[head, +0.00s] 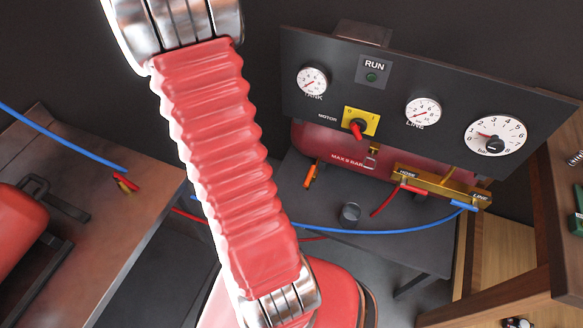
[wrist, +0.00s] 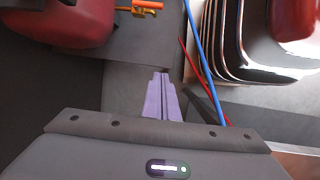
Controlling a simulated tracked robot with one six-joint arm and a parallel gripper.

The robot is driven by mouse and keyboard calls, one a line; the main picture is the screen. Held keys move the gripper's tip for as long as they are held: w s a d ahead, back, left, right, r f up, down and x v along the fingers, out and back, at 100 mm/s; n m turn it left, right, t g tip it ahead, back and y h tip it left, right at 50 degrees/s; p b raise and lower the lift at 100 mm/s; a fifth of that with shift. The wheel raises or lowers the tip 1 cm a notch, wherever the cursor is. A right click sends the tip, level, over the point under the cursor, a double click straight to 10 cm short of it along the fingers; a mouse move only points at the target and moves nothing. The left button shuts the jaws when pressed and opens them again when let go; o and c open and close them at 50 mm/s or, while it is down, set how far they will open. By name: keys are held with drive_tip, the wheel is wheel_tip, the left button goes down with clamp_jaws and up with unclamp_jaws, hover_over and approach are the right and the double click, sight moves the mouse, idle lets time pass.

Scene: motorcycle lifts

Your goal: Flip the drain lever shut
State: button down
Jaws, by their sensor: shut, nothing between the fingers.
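The drain lever (head: 311,174) is a small orange handle at the lower left end of the red tank (head: 335,148), under the gauge panel. In the head view it slants downward. In the wrist view the orange lever (wrist: 148,4) is at the top edge, partly cut off, beside a brass valve body (wrist: 143,12). My gripper (wrist: 160,75) shows as two purple fingers pressed together, empty. Its tips point toward the lever and valve, with a visible gap between. My gripper is hidden in the head view, where my red arm crosses the picture.
A dark panel (head: 440,85) with gauges and a red motor switch (head: 358,128) stands above the tank. A brass manifold (head: 440,187) with red and blue handles is to the right. A blue hose (head: 370,229) and a dark knob-like cylinder (head: 349,213) are at the bench.

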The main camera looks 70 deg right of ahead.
sight(309, 176)
drive_tip(key=s+d+f+g+y, duration=0.1)
drive_tip(key=s+d+f, duration=0.4)
drive_tip(key=s+f, duration=0.3)
drive_tip(key=shift+d+g, duration=0.15)
drive_tip(key=shift+g, duration=0.15)
drive_tip(key=shift+s+f+y, duration=0.1)
drive_tip(key=shift+y, duration=0.2)
drive_tip(key=s+f, duration=0.7)
drive_tip(key=s, duration=0.1)
drive_tip(key=shift+a+f, duration=0.4)
drive_tip(key=shift+s+a+n, duration=0.1)
drive_tip(key=shift+n, duration=0.2)
